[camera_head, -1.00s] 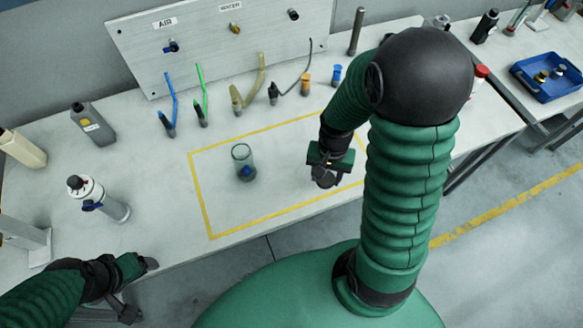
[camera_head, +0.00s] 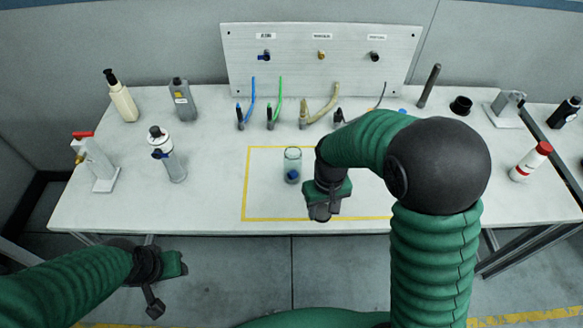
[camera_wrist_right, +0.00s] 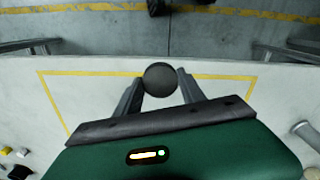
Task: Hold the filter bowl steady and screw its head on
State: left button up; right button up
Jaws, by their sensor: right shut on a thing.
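The filter bowl (camera_head: 292,158) is a clear, upright cylinder with something blue low on it, standing inside the yellow outline on the bench. My right gripper (camera_head: 321,211) is just right of the bowl and nearer the bench's front edge, apart from it. In the right wrist view, the right gripper is shut on a dark round part (camera_wrist_right: 160,78), seen end-on between its fingers; I take it to be the filter head. My left gripper (camera_head: 158,292) is low at the left, off the bench's front edge and away from the bowl. Its finger opening is unclear.
A panel (camera_head: 320,72) with fittings stands behind the bowl, with coloured hoses (camera_head: 252,95) before it. A white-and-grey cylinder (camera_head: 166,154), bottles (camera_head: 122,97) and a red-handled stand (camera_head: 97,160) are at the left. The bench around the bowl's left side is clear.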

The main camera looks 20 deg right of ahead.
aim_at(293, 164)
jog(key=l+u, duration=0.35)
jog(key=l, duration=0.6)
jog(key=k+l+u, duration=0.1)
jog(key=l+u, duration=0.25)
jog(key=l, duration=0.6)
